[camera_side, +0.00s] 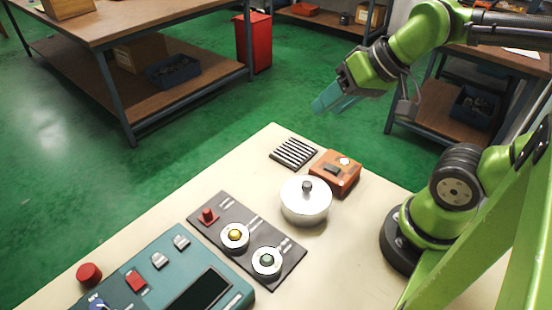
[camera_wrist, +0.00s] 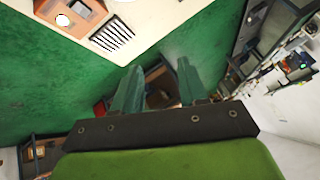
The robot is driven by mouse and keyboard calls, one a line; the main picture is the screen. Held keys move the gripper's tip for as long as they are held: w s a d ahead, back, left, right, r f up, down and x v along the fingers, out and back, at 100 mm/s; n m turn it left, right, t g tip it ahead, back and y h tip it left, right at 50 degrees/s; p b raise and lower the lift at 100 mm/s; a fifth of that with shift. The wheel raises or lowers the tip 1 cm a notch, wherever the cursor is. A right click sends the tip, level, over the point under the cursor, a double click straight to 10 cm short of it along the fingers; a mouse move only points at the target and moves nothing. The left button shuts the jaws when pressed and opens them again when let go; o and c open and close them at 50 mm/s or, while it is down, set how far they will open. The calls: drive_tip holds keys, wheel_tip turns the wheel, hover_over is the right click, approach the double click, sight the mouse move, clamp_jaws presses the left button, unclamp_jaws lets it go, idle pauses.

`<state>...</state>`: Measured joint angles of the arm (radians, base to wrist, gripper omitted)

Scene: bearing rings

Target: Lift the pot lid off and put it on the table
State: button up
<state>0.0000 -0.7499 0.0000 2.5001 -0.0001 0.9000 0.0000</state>
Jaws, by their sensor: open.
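A white round pot (camera_side: 306,209) stands on the cream table (camera_side: 155,258), right of the middle in the side view. Its pale lid (camera_side: 306,190) sits on top and has a dark knob in its centre. My gripper (camera_side: 322,108) is up in the air beyond the table's far edge, well away from the pot. Its two teal fingers are apart with nothing between them, as the wrist view (camera_wrist: 158,80) also shows. The pot and lid are not visible in the wrist view.
A wooden box with a knob and switch (camera_side: 335,172) stands right behind the pot. A black slatted grate (camera_side: 293,152) lies near the far corner. A dark panel with dials (camera_side: 245,238) and a teal control console (camera_side: 170,282) occupy the left. Bare table lies in front of the pot.

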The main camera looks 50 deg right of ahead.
drive_tip(key=shift+o, duration=1.1)
drive_tip(key=shift+a, duration=0.1)
